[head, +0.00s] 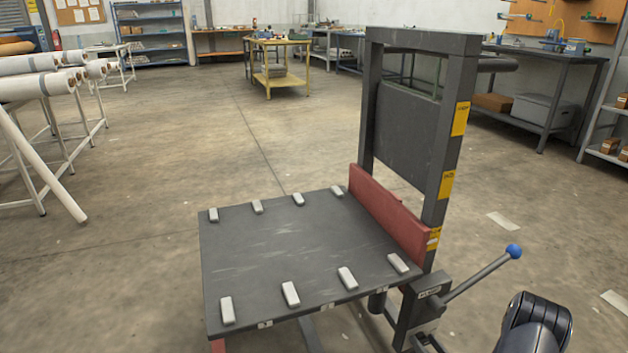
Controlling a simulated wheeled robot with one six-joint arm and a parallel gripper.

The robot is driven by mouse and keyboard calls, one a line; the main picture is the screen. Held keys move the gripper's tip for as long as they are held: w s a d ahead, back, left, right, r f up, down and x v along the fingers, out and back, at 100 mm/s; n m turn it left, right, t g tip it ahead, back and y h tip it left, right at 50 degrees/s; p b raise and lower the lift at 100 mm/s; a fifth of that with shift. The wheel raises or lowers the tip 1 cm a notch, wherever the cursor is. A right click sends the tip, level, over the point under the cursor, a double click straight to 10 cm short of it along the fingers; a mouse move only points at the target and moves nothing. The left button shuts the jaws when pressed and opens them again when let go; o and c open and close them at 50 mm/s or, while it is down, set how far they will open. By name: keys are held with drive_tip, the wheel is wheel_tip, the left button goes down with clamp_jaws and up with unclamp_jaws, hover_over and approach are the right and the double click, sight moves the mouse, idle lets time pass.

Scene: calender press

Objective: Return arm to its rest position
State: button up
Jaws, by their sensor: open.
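A dark part of my own arm (537,325) shows at the bottom right edge, just right of the press. My gripper is not in the picture. The calender press (410,120) stands right of centre, with a dark upright frame and yellow labels. Its flat dark table (300,250) carries several small pale blocks along its near and far edges. A red bar (388,212) runs along the table's right side at the foot of the frame. A lever (478,275) with a blue ball end (513,251) slants up to the right from the press, close to my arm.
White rolls (40,85) lie on a rack at the left, one tube leaning to the floor. A yellow cart (278,65) stands at the back. A dark workbench (545,85) and shelves (610,130) line the right. The concrete floor (190,130) between is clear.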

drive_tip(key=shift+a+n+p, duration=0.2)
drive_tip(key=shift+n+p, duration=0.4)
drive_tip(key=shift+n, duration=1.7)
